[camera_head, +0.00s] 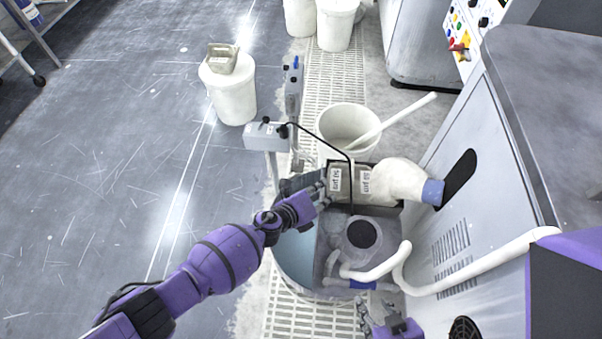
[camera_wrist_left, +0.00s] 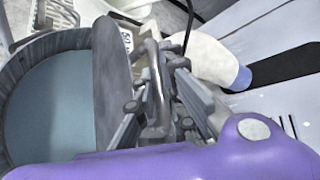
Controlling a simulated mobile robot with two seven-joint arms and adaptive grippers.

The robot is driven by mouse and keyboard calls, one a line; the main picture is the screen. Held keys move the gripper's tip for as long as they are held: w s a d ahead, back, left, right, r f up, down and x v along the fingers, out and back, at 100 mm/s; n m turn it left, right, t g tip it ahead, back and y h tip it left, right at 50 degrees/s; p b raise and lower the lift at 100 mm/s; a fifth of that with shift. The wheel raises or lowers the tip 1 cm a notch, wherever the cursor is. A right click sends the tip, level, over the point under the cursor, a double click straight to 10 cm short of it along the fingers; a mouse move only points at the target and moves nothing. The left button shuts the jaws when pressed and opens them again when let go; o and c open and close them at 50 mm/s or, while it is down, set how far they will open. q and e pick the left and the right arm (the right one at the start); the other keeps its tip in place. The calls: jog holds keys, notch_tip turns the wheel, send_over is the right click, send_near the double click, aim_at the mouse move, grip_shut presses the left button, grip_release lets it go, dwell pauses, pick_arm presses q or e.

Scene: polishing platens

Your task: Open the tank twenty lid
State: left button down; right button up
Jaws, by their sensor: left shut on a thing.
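My left gripper (camera_head: 322,190) is over the far part of the round tank (camera_head: 283,272). In the left wrist view its fingers (camera_wrist_left: 160,105) are shut on a metal bar handle (camera_wrist_left: 153,75). The handle belongs to a dark grey lid (camera_wrist_left: 115,85), which stands tilted up nearly on edge. The lid's dark edge (camera_head: 300,183) shows beside the gripper in the head view. The left side of the tank is uncovered, showing a blue-grey interior. No number twenty is readable. My right gripper (camera_head: 380,312) is low in the head view, fingers apart and empty.
A white bucket with a stick (camera_head: 345,122) and grey labelled boxes (camera_head: 340,180) stand beyond the tank. White hoses (camera_head: 480,268) run to the grey machine (camera_head: 440,190) at right. A grey post with a box (camera_head: 266,137) stands behind.

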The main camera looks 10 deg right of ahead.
pick_arm(q)
jog(key=c, duration=1.8)
grip_release()
jog(key=shift+v, duration=6.05)
